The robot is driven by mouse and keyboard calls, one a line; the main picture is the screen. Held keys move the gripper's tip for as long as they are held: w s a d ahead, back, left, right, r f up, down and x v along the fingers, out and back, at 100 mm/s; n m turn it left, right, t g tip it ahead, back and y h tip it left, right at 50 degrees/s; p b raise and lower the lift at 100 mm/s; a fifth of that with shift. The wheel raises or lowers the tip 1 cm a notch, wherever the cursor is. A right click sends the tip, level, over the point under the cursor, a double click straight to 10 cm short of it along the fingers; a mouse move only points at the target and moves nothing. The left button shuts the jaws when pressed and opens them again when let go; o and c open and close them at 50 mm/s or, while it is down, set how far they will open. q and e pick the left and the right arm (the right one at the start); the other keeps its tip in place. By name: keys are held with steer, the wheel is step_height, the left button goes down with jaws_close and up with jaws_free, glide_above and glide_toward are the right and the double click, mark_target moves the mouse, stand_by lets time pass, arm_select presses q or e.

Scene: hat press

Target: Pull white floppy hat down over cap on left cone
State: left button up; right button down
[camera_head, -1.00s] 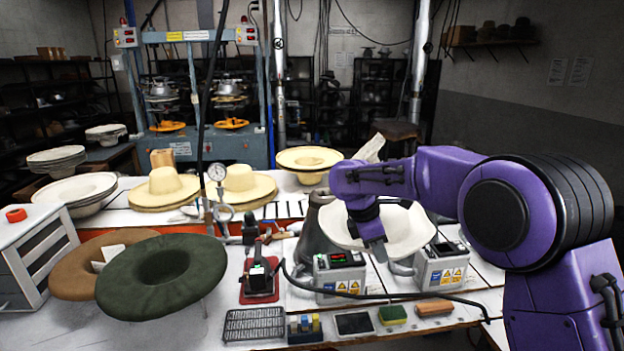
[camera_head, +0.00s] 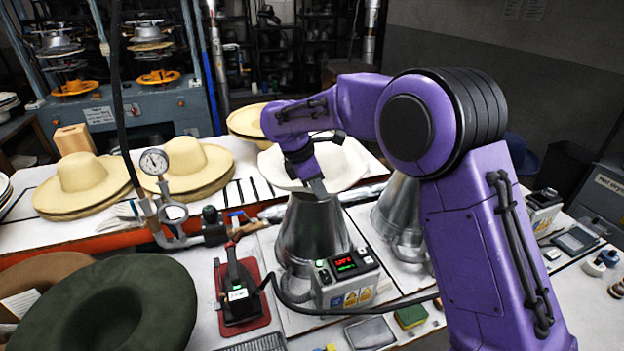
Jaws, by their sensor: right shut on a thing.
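The white floppy hat (camera_head: 345,164) is held by its near brim in my right gripper (camera_head: 318,188), which is shut on it. The hat is tilted, at and behind the top of the left metal cone (camera_head: 312,238). I cannot tell whether the hat touches the cone. No cap can be made out on the left cone; its tip is partly behind the gripper. The right metal cone (camera_head: 400,215) stands beside it, partly behind my right arm. My left gripper is not in view.
A control box (camera_head: 345,275) with a lit red and green display stands before the left cone. A steam iron (camera_head: 238,290) on a red pad and a pressure gauge (camera_head: 154,162) are to the left. Tan hats (camera_head: 82,185) and a dark green hat (camera_head: 105,305) lie further left.

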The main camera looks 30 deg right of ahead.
step_height(320, 180, down, 11)
steer(key=shift+s, duration=0.2)
stand_by(0.5)
steer(key=shift+r, duration=0.15)
stand_by(0.4)
steer(key=shift+f, duration=0.45)
stand_by(0.6)
steer(key=c, duration=1.1)
jaws_free()
steer(key=shift+c, duration=0.2)
steer(key=d+v, duration=0.1)
steer(key=v, duration=0.6)
steer(key=shift+s+r, duration=0.15)
steer(key=shift+r, duration=0.2)
